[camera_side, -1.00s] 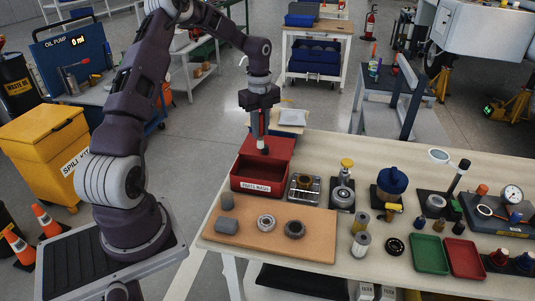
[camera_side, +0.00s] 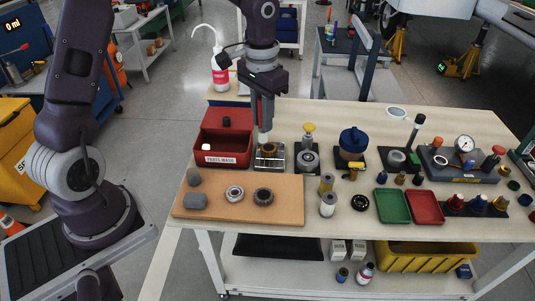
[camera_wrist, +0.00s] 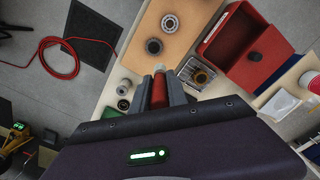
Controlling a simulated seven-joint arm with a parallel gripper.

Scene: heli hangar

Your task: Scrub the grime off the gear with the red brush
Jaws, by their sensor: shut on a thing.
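My gripper (camera_side: 264,105) is shut on the red brush (camera_side: 257,109), which points down with its pale end low. The red handle also shows between the fingers in the wrist view (camera_wrist: 159,91). The brass-coloured gear (camera_side: 269,149) sits on a metal tray (camera_side: 270,163) at the back of the table. The brush's lower end overlaps the gear in the side view; I cannot tell whether they touch. In the wrist view the gear (camera_wrist: 201,77) lies just right of the brush.
The red parts wash tub (camera_side: 223,159) stands just left of the tray. An orange-brown board (camera_side: 240,212) with two rings and grey pieces lies in front. A yellow-knobbed part (camera_side: 308,155) stands close on the right. A white bottle (camera_side: 220,75) is behind.

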